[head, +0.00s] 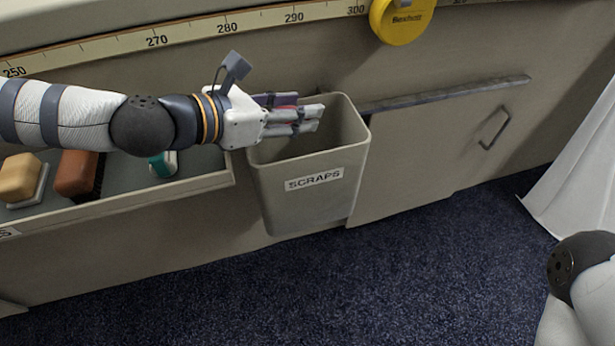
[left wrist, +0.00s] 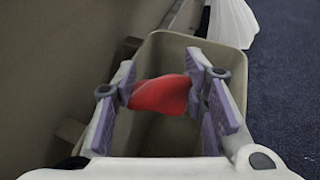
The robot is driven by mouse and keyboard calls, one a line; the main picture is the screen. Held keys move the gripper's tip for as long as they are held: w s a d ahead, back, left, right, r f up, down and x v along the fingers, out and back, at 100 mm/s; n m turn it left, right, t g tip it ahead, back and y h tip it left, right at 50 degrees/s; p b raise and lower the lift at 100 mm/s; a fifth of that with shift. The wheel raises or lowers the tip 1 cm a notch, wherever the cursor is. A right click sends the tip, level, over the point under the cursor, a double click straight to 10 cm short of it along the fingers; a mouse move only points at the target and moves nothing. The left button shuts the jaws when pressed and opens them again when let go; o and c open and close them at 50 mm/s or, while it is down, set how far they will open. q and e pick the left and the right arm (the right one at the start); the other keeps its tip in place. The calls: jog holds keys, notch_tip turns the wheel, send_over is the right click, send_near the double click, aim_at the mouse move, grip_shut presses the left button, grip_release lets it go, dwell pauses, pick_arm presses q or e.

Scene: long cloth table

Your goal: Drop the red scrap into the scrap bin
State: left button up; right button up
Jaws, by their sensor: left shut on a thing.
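The scrap bin (head: 312,205) is a grey-beige open bin with a "SCRAPS" label, fixed against the front of the table. Its rim also shows in the left wrist view (left wrist: 240,62). My left gripper (head: 312,116) is over the bin's opening. It is shut on the red scrap (left wrist: 160,95), which is held between the purple finger pads above the bin. In the head view only a sliver of red shows between the fingers. My right gripper is not in view.
An open drawer (head: 120,205) left of the bin holds several brush-like or block items. A closed cabinet door with a handle (head: 494,128) is on the right. White cloth hangs at far right.

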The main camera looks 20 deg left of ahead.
pick_arm(q)
jog(key=shift+r, duration=0.15)
jog(key=o, duration=0.9)
jog(key=v, duration=0.7)
jog(key=shift+s+a, duration=0.15)
jog(key=shift+s, duration=0.05)
